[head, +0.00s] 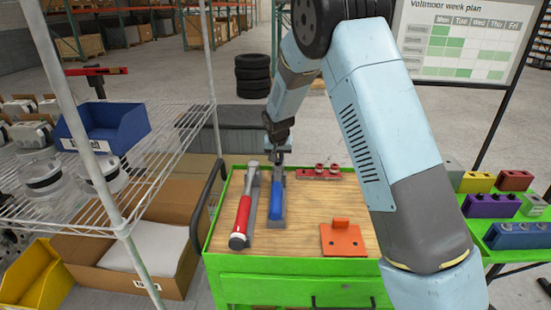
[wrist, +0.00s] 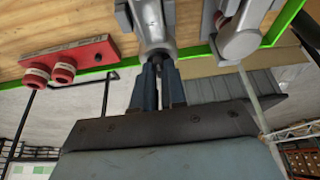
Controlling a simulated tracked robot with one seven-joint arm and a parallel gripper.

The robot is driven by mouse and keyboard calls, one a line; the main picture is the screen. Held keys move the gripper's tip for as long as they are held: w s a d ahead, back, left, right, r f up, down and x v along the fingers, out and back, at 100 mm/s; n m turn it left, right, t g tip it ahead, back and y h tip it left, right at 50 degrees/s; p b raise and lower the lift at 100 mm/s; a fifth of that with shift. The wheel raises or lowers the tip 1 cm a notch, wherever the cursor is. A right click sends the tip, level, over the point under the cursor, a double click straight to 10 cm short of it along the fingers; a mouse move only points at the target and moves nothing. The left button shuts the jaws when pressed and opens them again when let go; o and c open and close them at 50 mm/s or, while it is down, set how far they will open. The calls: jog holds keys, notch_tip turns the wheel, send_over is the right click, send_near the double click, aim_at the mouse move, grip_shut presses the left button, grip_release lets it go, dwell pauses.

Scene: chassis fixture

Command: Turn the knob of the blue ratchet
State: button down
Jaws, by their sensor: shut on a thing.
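The blue ratchet (head: 276,208) lies on the wooden top of the green cart, with its blue handle toward me and its head at the far end. My gripper (head: 278,158) is over the head end. In the wrist view, the ratchet's silver head (wrist: 153,28) is right at the fingertips of my gripper (wrist: 160,62). The dark fingers are close together and shut on the ratchet's knob, which they mostly hide. How far the knob is turned cannot be seen.
A red ratchet (head: 243,212) lies close on the left. A red block with two knobs (head: 318,173) sits to the right, and an orange bracket (head: 342,240) nearer me. A wire rack (head: 150,165) stands left of the cart (head: 290,265).

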jog(key=shift+d+f, duration=0.1)
jog(key=shift+d, duration=0.1)
jog(key=n, duration=0.1)
jog(key=n+y, duration=0.1)
jog(key=n, duration=0.1)
jog(key=shift+d, duration=0.3)
jog(key=n+y, duration=0.1)
jog(key=n, duration=0.2)
jog(key=n+g+y, duration=0.1)
jog(key=n, duration=0.1)
jog(key=shift+w+d+n, duration=0.1)
jog(key=shift+d+n, duration=0.05)
jog(key=shift+n, duration=0.25)
jog(key=n, duration=0.1)
jog(key=n+g, duration=0.1)
jog(key=n, duration=0.1)
jog(key=n+g+y, duration=0.1)
jog(key=n, duration=0.1)
jog(key=shift+w+d, duration=0.1)
jog(key=shift+w, duration=0.15)
jog(key=shift+w+n+g, duration=0.1)
jog(key=shift+n+g, duration=0.6)
jog(key=shift+n, duration=1.2)
jog(key=c, duration=1.2)
grip_release()
